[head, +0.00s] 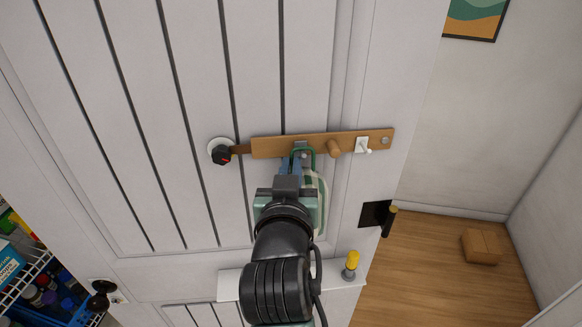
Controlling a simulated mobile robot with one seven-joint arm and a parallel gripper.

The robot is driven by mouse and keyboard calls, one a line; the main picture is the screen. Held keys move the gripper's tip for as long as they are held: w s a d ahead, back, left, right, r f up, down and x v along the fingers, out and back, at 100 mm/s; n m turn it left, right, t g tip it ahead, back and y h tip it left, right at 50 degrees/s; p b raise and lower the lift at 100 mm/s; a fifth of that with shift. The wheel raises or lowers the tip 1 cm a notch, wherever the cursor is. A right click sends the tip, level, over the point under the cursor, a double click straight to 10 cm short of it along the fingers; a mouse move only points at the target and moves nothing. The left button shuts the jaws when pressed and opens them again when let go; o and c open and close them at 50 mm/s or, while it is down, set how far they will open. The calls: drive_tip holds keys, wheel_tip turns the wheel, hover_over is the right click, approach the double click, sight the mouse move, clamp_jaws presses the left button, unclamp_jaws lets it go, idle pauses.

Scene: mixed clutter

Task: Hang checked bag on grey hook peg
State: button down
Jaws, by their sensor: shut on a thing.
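The checked bag (320,190) is pale with green bands and hangs mostly behind my gripper, so much of it is hidden. Its green handle loop (313,156) stands up in front of the wooden rail. My gripper (298,170) is shut on the bag close below the rail. The grey hook peg (301,144) shows as a small grey piece on the rail, right at the loop. I cannot tell whether the loop is around the peg or only in front of it.
The wooden rail (280,146) is fixed to a white door (160,60). A wooden peg (333,148) and a white hook (362,146) are to the right. A dark knob (221,155) is to the left. A ledge (230,284) below holds a yellow-topped item (351,262).

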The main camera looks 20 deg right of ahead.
drive_tip(key=c, duration=0.9)
unclamp_jaws()
drive_tip(key=shift+d, duration=0.15)
drive_tip(key=shift+s, duration=0.15)
drive_tip(key=shift+s+a+b, duration=0.2)
drive_tip(key=shift+s+b, duration=0.1)
drive_tip(key=shift+a+p+v, duration=0.2)
drive_tip(key=shift+p+v, duration=1.05)
drive_tip(key=shift+v, duration=1.8)
drive_tip(key=shift+a+p+v, duration=0.15)
drive_tip(key=shift+p+v, duration=1.05)
drive_tip(key=shift+v, duration=1.8)
